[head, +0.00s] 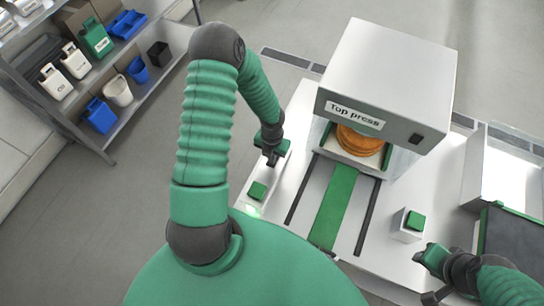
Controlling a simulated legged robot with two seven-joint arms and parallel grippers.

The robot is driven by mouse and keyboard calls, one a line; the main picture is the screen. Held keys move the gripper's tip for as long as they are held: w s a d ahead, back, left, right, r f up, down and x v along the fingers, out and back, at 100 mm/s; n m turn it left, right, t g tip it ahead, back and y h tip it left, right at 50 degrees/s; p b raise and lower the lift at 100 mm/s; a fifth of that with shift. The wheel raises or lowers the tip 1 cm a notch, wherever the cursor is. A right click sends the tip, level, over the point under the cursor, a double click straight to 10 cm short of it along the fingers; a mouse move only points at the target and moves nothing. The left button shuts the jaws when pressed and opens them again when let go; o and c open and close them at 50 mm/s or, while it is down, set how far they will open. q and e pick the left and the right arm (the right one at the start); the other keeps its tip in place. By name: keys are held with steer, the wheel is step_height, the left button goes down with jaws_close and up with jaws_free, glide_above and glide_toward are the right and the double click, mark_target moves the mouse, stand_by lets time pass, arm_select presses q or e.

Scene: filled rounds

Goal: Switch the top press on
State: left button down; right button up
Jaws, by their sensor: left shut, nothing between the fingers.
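The top press (388,70) is a white and grey box-shaped machine labelled "Top press", with a small dark square (416,139) at the right of its front. A stack of orange-brown rounds (357,141) sits in its opening. A white box with a green button (257,191) stands at the left of the press, with a green glow by its near end. Another white box with a green button (415,221) stands at the right. My left gripper (271,158) is shut and empty, just beyond the left button and apart from it.
A green strip (335,205) runs from the press toward me between two dark rails on the white table (390,262). A shelf (150,95) with jugs and bins stands far left.

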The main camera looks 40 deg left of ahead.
arm_select(q)
steer(key=shift+w+a+r+p, duration=0.15)
steer(key=shift+w+r+p, duration=0.05)
steer(key=shift+w+p, duration=0.3)
steer(key=shift+w+a, duration=0.2)
steer(key=shift+w, duration=0.15)
steer(key=shift+f, duration=0.15)
step_height(320, 180, up, 17)
steer(key=p, duration=0.2)
steer(key=shift+w, duration=0.15)
steer(key=shift+a+f, duration=0.1)
steer(key=shift+f, duration=0.05)
steer(key=a+f+n+h, duration=0.1)
steer(key=n, duration=0.5)
steer(key=a+f+n+h+p, duration=0.1)
steer(key=n, duration=0.5)
steer(key=a+f+n+t+h, duration=0.1)
steer(key=n, duration=0.5)
steer(key=shift+w+a+p, duration=0.25)
steer(key=shift+a+p, duration=0.05)
steer(key=shift+p, duration=0.1)
